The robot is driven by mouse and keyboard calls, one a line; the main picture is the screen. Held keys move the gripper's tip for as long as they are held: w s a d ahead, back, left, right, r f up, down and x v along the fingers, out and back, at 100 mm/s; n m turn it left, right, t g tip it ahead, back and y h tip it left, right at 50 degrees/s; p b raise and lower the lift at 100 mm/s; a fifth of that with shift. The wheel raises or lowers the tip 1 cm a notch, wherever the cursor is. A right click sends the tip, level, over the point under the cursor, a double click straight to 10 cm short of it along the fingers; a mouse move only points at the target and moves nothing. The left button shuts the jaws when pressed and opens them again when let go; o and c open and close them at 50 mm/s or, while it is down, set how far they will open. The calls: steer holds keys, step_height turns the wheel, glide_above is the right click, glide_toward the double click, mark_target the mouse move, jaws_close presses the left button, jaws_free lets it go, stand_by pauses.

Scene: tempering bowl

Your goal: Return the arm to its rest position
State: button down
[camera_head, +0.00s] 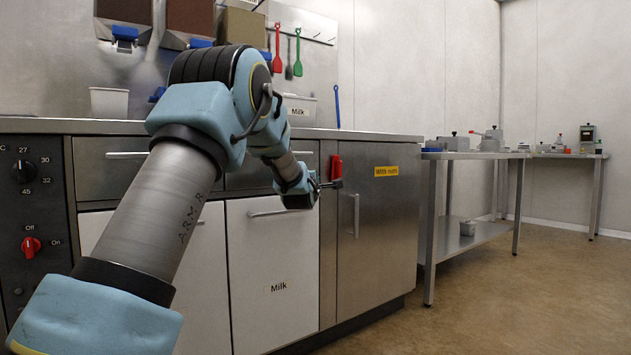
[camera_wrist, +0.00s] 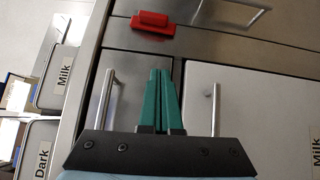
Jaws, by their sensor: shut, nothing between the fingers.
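My arm reaches from the lower left of the head view across the front of the steel counter. My gripper (camera_head: 334,184) is at its end, small and seen side-on, in front of the cabinet fronts and close to a red block (camera_head: 336,166) in that view. In the wrist view, the two green fingers of my gripper (camera_wrist: 160,72) lie side by side, shut and with nothing between them. The red block (camera_wrist: 152,23) shows beyond the fingertips, on the steel front, with a gap between.
The steel counter (camera_head: 385,210) has a white Milk front (camera_head: 270,255) and a "With nuts" door (camera_head: 375,220). Bar handles (camera_wrist: 215,108) stick out near the fingers. A steel table (camera_head: 470,156) with grey items stands at the right. Floor (camera_head: 520,290) at right front is clear.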

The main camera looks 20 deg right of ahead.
stand_by(0.3)
steer(key=s+a+f+m+g+y+p, duration=0.2)
steer(key=s+a+f, duration=0.1)
steer(key=a, duration=0.4)
steer(key=s+a+f+m+g+y+p, duration=0.2)
steer(key=s+a+f, duration=0.1)
steer(key=a, duration=0.5)
steer(key=s+a+f+m+g+y+p, duration=0.2)
steer(key=s+a+f+m, duration=0.15)
steer(key=a, duration=0.35)
steer(key=s+a+f+m+g+y+p, duration=0.1)
steer(key=s+a+f+m+g+p, duration=0.15)
steer(key=s+a, duration=0.5)
steer(key=s+a+f+m+g+y+p, duration=0.1)
steer(key=s+a+m+g, duration=0.2)
steer(key=s, duration=0.8)
steer(key=s+a+f+m+g+y+p, duration=0.1)
steer(key=s+a+f+g+p, duration=0.15)
steer(key=s+a, duration=0.5)
step_height(320, 180, up, 38)
steer(key=s+d+p, duration=0.1)
steer(key=p, duration=3.5)
steer(key=shift+s+p, duration=0.35)
steer(key=c, duration=1.5)
jaws_free()
steer(key=shift+d, duration=0.1)
